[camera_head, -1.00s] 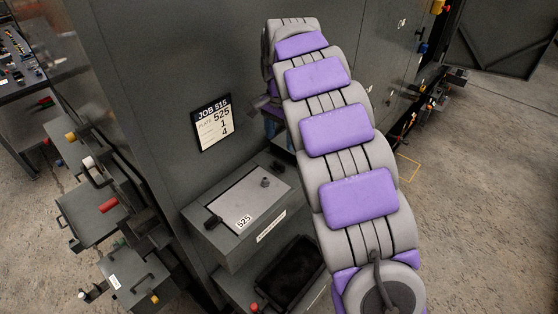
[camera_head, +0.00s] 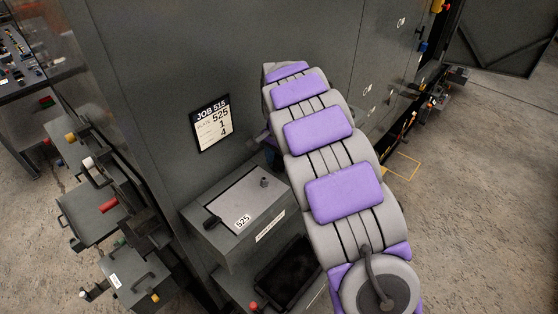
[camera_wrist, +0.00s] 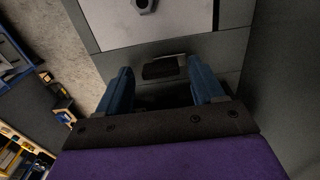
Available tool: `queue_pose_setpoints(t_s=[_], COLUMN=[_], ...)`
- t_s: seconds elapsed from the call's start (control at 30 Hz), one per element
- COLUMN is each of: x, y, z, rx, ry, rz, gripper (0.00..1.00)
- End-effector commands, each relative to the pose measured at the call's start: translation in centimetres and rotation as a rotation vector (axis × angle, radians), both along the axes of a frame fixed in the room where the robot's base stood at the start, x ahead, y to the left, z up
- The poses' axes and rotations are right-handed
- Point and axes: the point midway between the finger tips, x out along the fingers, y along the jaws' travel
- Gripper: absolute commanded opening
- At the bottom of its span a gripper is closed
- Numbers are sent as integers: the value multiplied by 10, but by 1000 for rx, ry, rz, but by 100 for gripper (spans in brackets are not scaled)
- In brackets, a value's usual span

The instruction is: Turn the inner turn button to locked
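My gripper (camera_wrist: 161,88) is open in the wrist view, with two blue fingers apart and nothing held between them. A dark rectangular piece (camera_wrist: 160,68) on a grey face shows beyond the fingertips, apart from them as far as I can tell. A light plate (camera_wrist: 110,22) with a small round-cornered knob (camera_wrist: 144,5) is at the top of that view. In the head view, a grey box (camera_head: 238,249) carries a light plate marked 525 (camera_head: 243,198), with a knob (camera_head: 264,182) and a dark handle (camera_head: 212,222). I cannot tell which part is the inner turn button. My arm hides most of the gripper there.
A sign reading JOB 515 (camera_head: 211,123) is on the cabinet wall (camera_head: 165,60) above the box. A black tray (camera_head: 288,272) sits below the box. Shelves with coloured-handled parts (camera_head: 105,205) stand at the left. Open floor (camera_head: 480,190) lies at the right.

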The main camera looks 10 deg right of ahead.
Motion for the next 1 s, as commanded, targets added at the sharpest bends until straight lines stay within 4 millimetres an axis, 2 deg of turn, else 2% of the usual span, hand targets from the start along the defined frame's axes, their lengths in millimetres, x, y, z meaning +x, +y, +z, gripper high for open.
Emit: queue_pose_setpoints(t_s=[0.07, 0.57, 0.83, 1.0], x=[0, 0, 1, 1], y=[1, 2, 2, 2], z=[0, 0, 0, 0], rx=[0, 0, 1, 1], ry=[0, 0, -1, -1], rz=[1, 1, 31, 108], gripper=[59, 12, 12, 12])
